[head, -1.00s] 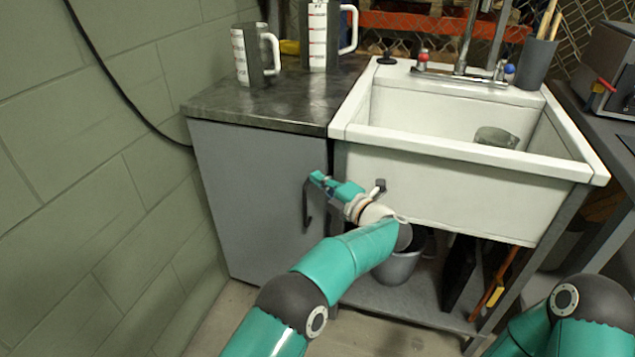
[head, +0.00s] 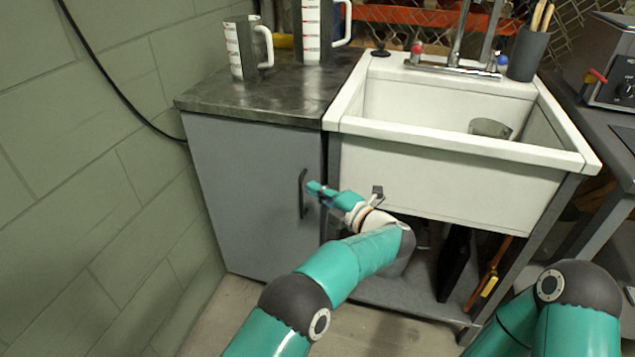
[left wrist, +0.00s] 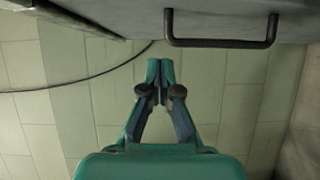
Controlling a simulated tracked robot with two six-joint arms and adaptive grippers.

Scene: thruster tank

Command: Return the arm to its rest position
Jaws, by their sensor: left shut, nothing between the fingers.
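My left gripper (head: 316,187) is in front of the sink stand, close to the black handle (head: 303,194) of the grey cabinet door (head: 250,200). Its fingers are shut and hold nothing. In the left wrist view the shut fingertips (left wrist: 160,66) point toward the tiled surface, and the handle (left wrist: 221,43) stands apart from them at the upper right. My left arm (head: 345,268) reaches in from the bottom and bends at a dark joint. My right arm (head: 570,310) shows only in part at the lower right, and its gripper is out of view.
The cabinet door is closed. Two measuring jugs (head: 240,48) (head: 312,30) stand on the dark countertop (head: 270,95). The white sink (head: 450,170) has a clear cup (head: 490,128) inside. A block wall (head: 90,200) is at left. Some floor (head: 225,310) is free before the cabinet.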

